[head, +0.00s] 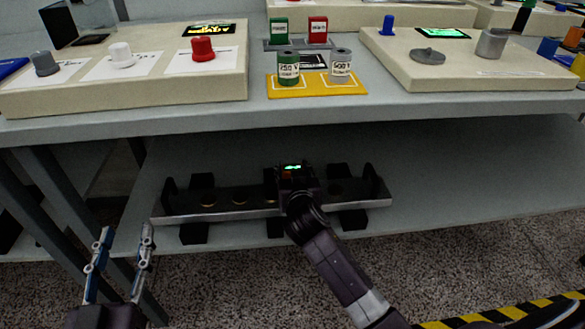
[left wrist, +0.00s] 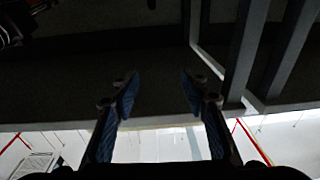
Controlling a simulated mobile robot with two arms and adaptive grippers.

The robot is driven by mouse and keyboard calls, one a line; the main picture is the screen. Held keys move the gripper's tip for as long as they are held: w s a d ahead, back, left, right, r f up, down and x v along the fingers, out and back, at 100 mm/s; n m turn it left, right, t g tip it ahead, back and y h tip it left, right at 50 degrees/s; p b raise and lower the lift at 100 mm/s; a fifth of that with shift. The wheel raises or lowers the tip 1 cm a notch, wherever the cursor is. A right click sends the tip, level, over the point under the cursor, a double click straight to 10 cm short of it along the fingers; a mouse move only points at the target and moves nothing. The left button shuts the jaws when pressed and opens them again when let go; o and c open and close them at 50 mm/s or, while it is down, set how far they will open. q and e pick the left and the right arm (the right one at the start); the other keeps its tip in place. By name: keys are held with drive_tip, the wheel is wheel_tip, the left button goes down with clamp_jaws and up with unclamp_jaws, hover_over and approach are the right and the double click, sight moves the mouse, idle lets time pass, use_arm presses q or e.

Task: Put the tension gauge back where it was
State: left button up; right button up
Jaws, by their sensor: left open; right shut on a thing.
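A small black tension gauge (head: 292,170) with a lit green display is at the middle of a long dark rack on the lower shelf. My right gripper (head: 297,188) reaches in from the lower right and is shut on the gauge. Its fingers are mostly hidden by my wrist, and I cannot tell whether the gauge touches the rack. The rack (head: 172,215) has a light metal front edge and brass-coloured round spots along its top. My left gripper (head: 122,262) is open and empty, in front of the table's left legs. Its blue-padded fingers (left wrist: 158,95) stand apart in the left wrist view.
The table top (head: 440,108) overhangs the shelf. On it are a panel (head: 115,90) with grey, white and red knobs, a yellow mat (head: 318,93) with labelled cylinders, and another panel (head: 470,82) at right. The shelf right of the rack (head: 465,180) is clear.

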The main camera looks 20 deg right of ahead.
drive_tip(key=o, duration=1.4)
